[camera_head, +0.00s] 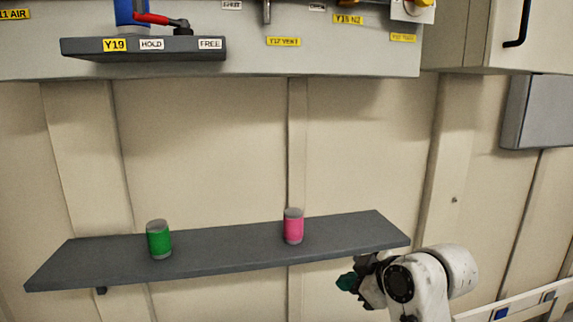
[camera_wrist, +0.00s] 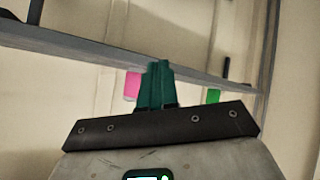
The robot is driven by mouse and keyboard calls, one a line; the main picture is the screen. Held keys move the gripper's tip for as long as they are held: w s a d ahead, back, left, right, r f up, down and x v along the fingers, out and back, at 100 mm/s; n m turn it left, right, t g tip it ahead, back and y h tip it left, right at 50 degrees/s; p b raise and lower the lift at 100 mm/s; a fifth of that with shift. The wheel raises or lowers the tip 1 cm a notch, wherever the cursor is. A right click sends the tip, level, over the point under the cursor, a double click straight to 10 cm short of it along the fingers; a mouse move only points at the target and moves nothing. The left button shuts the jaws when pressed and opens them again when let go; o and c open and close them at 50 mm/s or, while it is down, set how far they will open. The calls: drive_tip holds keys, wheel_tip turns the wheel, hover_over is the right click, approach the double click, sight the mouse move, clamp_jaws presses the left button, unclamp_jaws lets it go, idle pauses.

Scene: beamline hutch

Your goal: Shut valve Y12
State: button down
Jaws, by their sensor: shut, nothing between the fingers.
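Yellow labels run along the grey panel (camera_head: 240,68) at the top of the head view. One label (camera_head: 283,41) under a hanging metal lever (camera_head: 267,12) ends in VENT, and another (camera_head: 403,37) sits at the right under a white plate with an orange-yellow part (camera_head: 412,8). Their small print is blurred, so I cannot tell which marks valve Y12. Most valve bodies are cut off by the top edge. My gripper (camera_head: 347,282) is low, by the right end of the shelf, well below the panel. Its teal fingers (camera_wrist: 157,82) are shut and empty in the wrist view.
A grey wall shelf (camera_head: 225,250) holds a green can (camera_head: 159,240) and a pink can (camera_head: 293,226). A small ledge labelled Y19, HOLD, FREE (camera_head: 140,54) juts out under a red-handled blue valve (camera_head: 130,12). A grey box (camera_head: 538,112) hangs at right. The wall between panel and shelf is clear.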

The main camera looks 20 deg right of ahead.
drive_tip(key=w+r+n+t+y+p, duration=0.1)
drive_tip(key=w+r+n, duration=0.15)
drive_tip(key=r, duration=0.75)
drive_tip(key=w+r+n+t, duration=0.2)
drive_tip(key=w+r, duration=0.1)
drive_tip(key=r, duration=0.6)
drive_tip(key=s+a+r+n+t+y+p, duration=0.1)
drive_tip(key=s+r+n, duration=0.1)
drive_tip(key=r, duration=1.2)
drive_tip(key=s+a+r+n+y+p, duration=0.1)
drive_tip(key=r+n, duration=0.4)
drive_tip(key=r, duration=1)
drive_tip(key=s+a+r+n+t+y+p, duration=0.1)
drive_tip(key=s+r+n, duration=0.3)
drive_tip(key=r, duration=1.1)
drive_tip(key=shift+t+y, duration=0.3)
drive_tip(key=shift+y, duration=0.6)
drive_tip(key=p+x, duration=0.6)
drive_tip(key=x, duration=0.8)
drive_tip(key=shift+p, duration=0.35)
drive_tip(key=shift+s+b, duration=0.1)
drive_tip(key=shift+b, duration=0.25)
